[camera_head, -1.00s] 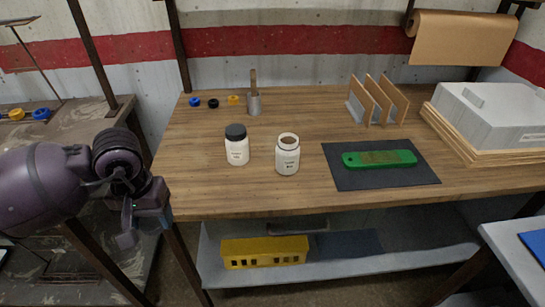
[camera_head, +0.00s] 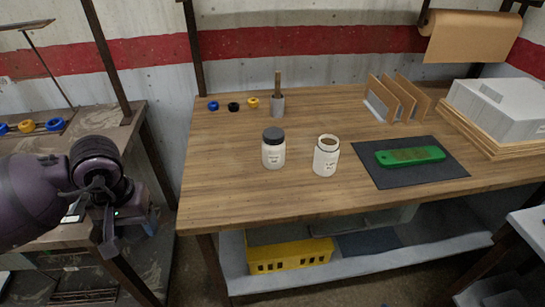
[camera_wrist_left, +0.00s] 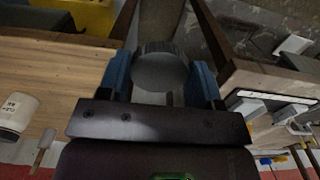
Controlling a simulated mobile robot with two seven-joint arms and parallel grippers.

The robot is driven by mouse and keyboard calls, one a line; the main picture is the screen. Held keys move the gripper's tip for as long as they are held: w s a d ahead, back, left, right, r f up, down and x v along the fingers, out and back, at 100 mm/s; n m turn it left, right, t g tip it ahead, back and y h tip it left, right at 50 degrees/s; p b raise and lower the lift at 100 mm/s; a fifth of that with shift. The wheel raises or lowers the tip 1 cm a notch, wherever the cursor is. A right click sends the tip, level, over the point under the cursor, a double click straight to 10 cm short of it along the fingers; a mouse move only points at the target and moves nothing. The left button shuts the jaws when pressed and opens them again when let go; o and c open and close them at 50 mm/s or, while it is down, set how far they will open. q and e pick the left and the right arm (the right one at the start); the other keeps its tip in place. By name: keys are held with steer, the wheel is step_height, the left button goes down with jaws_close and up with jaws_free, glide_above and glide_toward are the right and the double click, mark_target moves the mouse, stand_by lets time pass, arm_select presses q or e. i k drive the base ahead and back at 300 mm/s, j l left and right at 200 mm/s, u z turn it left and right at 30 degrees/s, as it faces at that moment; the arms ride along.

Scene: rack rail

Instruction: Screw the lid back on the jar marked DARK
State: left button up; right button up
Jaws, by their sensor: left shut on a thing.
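An open white jar (camera_head: 325,158) stands upright on the wooden bench, its brown contents showing at the mouth. A second white jar (camera_head: 273,152) with a dark lid on it stands just to its left. Both labels are too small to read for certain. My left gripper (camera_head: 128,230) is left of the bench's front left corner, well away from both jars. In the left wrist view its blue fingers are shut on a round dark grey lid (camera_wrist_left: 160,70). One jar (camera_wrist_left: 16,114) shows at that view's left edge. My right gripper is not in view.
A black mat (camera_head: 440,175) with a green object lies right of the jars. A brush in a metal cup (camera_head: 277,104), several small rings and upright wooden dividers (camera_head: 400,98) stand behind. A yellow crate (camera_head: 290,256) sits on the lower shelf. The bench in front of the jars is clear.

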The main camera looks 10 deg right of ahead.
mark_target(326, 155)
steer(key=i+j, duration=0.1)
steer(key=j, duration=0.7)
steer(key=z, duration=1.2)
